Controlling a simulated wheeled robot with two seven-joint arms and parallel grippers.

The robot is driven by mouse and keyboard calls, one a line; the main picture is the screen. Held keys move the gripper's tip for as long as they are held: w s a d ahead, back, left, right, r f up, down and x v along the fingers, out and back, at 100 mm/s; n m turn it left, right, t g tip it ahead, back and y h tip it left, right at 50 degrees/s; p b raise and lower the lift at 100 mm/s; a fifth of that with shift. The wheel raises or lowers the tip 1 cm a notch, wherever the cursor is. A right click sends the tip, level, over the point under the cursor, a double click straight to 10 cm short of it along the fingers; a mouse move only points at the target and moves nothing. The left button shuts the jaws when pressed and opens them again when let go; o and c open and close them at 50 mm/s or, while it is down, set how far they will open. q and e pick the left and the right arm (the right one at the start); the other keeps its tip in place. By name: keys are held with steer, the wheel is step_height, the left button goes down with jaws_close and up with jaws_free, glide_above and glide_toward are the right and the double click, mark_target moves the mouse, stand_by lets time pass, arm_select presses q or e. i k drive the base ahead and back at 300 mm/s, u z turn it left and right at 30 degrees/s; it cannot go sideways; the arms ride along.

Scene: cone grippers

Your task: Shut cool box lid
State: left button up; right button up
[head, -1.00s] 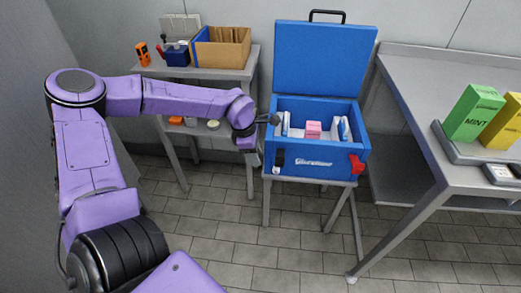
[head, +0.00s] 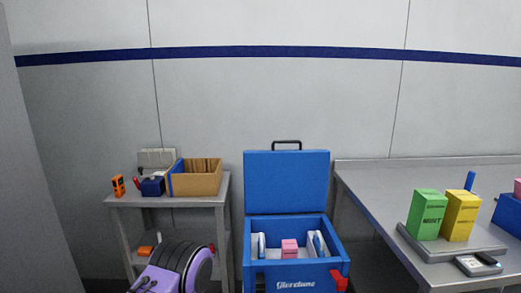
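The blue cool box (head: 325,275) stands in the lower middle of the head view, its bottom cut off by the frame edge. Its lid (head: 287,182) is open and stands upright at the back, with a black handle (head: 286,143) on its top edge. Inside are a pink box (head: 289,249) and white-and-blue packs (head: 318,244) at the sides. A red latch (head: 339,280) shows at the front right corner. Part of my purple left arm shows at the bottom left of the box.
A grey shelf table (head: 212,210) at left holds a cardboard box (head: 199,180), a small blue box and an orange device (head: 118,186). At right a steel table (head: 375,195) bears a green carton (head: 427,214), a yellow carton (head: 460,216) and a scale (head: 478,264).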

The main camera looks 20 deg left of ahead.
mark_target(276, 181)
steer(key=z, duration=0.05)
steer(key=k, duration=0.3)
steer(key=u, duration=1.3)
steer(key=i, duration=0.85)
steer(key=z, duration=0.95)
steer(key=i, duration=0.6)
steer(key=z, duration=0.7)
